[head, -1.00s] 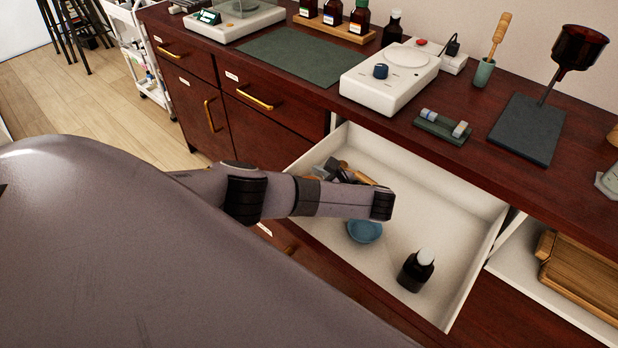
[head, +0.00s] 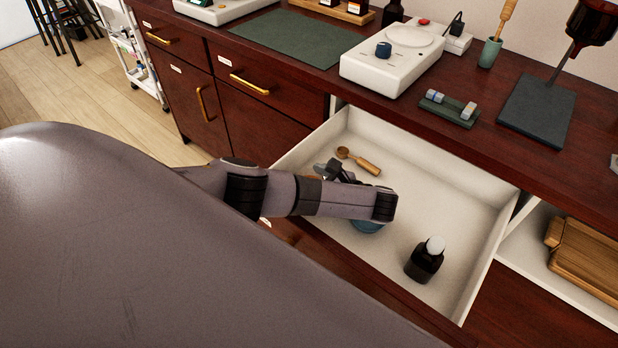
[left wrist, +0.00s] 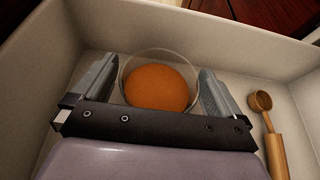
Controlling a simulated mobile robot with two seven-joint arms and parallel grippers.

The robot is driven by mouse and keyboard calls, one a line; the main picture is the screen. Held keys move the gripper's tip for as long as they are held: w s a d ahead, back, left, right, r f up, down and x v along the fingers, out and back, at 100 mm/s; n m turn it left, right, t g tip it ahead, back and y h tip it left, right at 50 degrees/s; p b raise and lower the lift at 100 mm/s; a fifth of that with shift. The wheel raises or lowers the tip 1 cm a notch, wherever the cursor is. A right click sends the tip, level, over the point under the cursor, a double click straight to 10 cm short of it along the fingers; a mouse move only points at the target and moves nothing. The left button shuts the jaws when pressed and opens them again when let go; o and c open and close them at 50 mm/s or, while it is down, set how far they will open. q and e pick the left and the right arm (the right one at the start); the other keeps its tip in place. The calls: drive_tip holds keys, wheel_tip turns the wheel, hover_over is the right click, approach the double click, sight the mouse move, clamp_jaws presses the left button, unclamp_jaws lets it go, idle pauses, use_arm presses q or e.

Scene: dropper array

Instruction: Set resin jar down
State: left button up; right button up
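The resin jar (left wrist: 160,85), a clear round jar with orange-brown contents, sits between the fingers of my left gripper (left wrist: 158,88) in the left wrist view. Both fingers appear to touch its sides. In the head view my left gripper (head: 335,172) is over the left part of the open white drawer (head: 455,190), and my forearm hides the jar there. I cannot tell whether the jar's base touches the drawer floor. My right gripper is not in view.
A wooden scoop (head: 360,161) lies beside my gripper in the drawer. A blue bowl (head: 368,227) is partly under my wrist. A dark white-capped bottle (head: 425,260) stands at the drawer's front right. The drawer's middle and back right are clear.

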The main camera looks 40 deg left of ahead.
use_arm(q)
drive_tip(key=v, duration=0.3)
drive_tip(key=p+v, duration=0.1)
drive_tip(key=v, duration=0.3)
drive_tip(key=p+v, duration=0.1)
drive_tip(key=v, duration=0.2)
drive_tip(key=shift+d+r, duration=0.1)
drive_tip(key=shift+r, duration=0.25)
drive_tip(key=shift+v, duration=0.8)
drive_tip(key=shift+d+f, duration=0.1)
drive_tip(key=shift+f, duration=0.05)
